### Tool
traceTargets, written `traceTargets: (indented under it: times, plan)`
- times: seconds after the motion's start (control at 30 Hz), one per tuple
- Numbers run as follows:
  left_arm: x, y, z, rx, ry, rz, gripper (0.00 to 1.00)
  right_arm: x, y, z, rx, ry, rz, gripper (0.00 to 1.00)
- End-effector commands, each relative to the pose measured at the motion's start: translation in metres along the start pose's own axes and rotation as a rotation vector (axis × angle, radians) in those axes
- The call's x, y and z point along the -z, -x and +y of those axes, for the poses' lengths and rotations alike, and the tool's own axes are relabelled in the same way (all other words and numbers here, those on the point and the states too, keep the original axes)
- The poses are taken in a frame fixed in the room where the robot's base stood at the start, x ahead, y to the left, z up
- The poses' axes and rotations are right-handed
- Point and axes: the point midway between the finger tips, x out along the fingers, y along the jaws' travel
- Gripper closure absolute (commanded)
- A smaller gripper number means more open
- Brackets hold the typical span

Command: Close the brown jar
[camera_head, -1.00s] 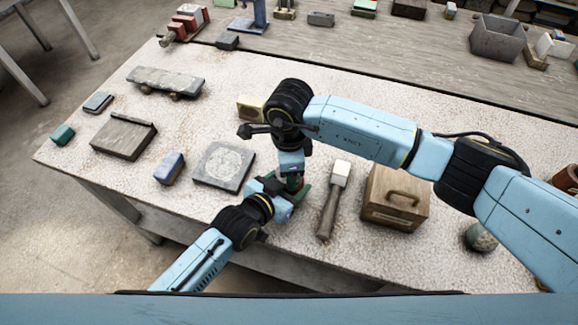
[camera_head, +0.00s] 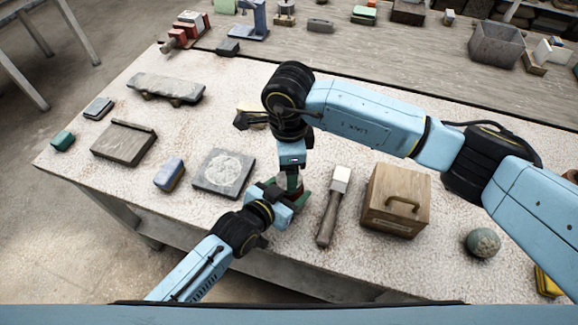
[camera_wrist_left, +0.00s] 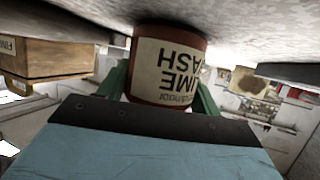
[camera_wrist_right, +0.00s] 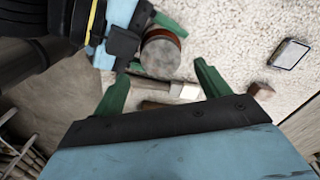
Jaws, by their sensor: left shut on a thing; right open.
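The brown jar (camera_wrist_left: 168,65) has a cream label and shows between the green fingers of my left gripper (camera_head: 287,194) in the left wrist view. My left gripper is shut on its sides. In the right wrist view the jar's round grey top (camera_wrist_right: 160,56) faces my camera; I cannot tell whether that is a lid or the open mouth. My right gripper (camera_wrist_right: 160,74) is open and empty, with its fingers spread above and apart from the jar. In the head view the two grippers hide most of the jar.
A hammer-like tool (camera_head: 332,205) lies just right of the grippers, with a wooden box (camera_head: 396,200) beyond it. A grey slab with a round pale disc (camera_head: 223,173) and a blue block (camera_head: 169,173) lie to the left. A speckled ball (camera_head: 483,243) sits at the right.

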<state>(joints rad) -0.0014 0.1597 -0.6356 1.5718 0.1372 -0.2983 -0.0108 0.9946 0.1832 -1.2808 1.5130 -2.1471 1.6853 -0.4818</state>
Motion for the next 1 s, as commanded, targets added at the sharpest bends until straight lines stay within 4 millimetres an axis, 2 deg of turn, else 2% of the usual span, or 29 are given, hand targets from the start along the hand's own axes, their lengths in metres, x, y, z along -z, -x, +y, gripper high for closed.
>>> traceTargets:
  times: [0.2,0.33,0.8,1.0]
  plan:
    - [-0.001,0.0,0.0,0.001,-0.001,-0.001,0.99,0.0,0.0,-0.001,0.001,0.009,0.001,0.28]
    - [-0.001,0.0,0.0,0.001,-0.001,-0.001,0.99,0.0,0.004,-0.002,0.005,0.097,0.001,0.28]
    - [-0.001,0.0,0.0,0.001,-0.001,-0.001,0.99,0.0,0.029,-0.002,0.006,0.918,0.003,0.28]
    - [-0.001,0.0,0.0,0.001,-0.002,-0.001,0.99,0.0,0.034,-0.001,0.003,1.102,0.002,0.28]
